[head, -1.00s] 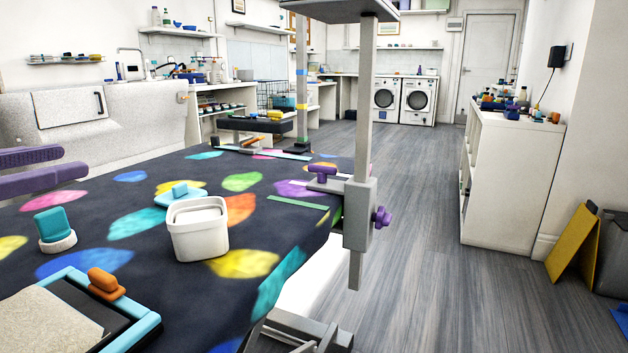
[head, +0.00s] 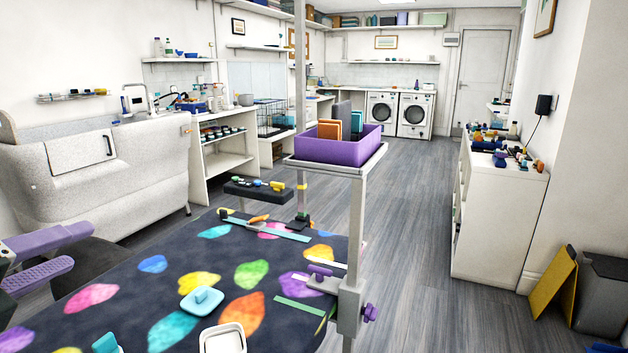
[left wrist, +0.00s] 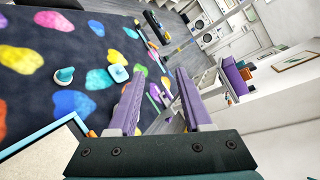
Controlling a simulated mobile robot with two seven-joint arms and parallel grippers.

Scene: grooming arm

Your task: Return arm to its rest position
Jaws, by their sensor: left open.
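My left gripper (head: 82,247) is at the left edge of the head view, with two purple fingers apart and nothing between them. It also shows in the left wrist view (left wrist: 161,74), open and empty above the table's edge. A grey upright post (head: 355,225) is clamped at the right edge of the dark table (head: 110,305) with its colourful spots. A purple knob (head: 370,313) sits on the clamp. The gripper touches neither post nor clamp. My right gripper is not in view.
A purple bin (head: 325,151) stands on the shelf on the post. A white cabinet (head: 500,215) is on the right. The wooden floor (head: 415,240) between is clear.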

